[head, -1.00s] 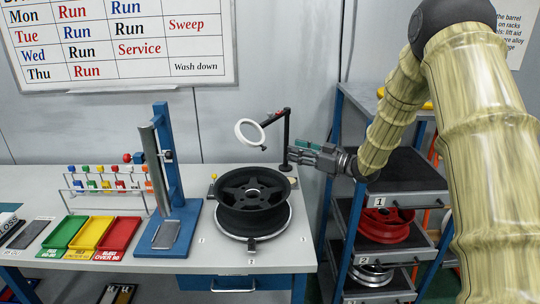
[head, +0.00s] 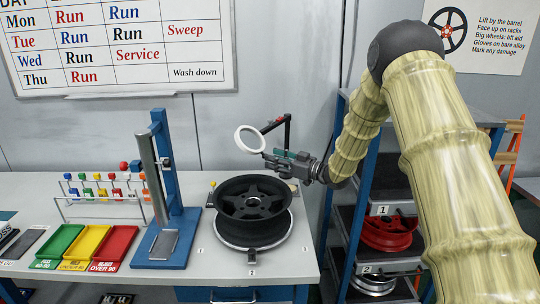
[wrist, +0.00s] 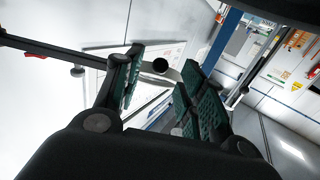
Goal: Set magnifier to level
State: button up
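The magnifier is a white ring (head: 249,139) on a black jointed arm with a red part, carried by a black stand (head: 287,134) at the back of the bench. The ring is visibly tilted, its face turned partly toward the head camera. My gripper (head: 268,158) is just below and right of the ring in the head view. In the wrist view my gripper (wrist: 162,65) has its green-padded fingers apart, with a round black knob (wrist: 160,65) between their tips. A piece of pale curved rim shows behind the right finger. I cannot tell whether the fingers touch anything.
A black wheel (head: 252,199) sits on a round turntable under the magnifier. A blue post gauge (head: 162,190) stands to its left, beside green, yellow and red trays (head: 107,245). A rack with wheels (head: 388,233) is right of the bench, under my arm.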

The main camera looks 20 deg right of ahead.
jog(key=shift+x, duration=1.25)
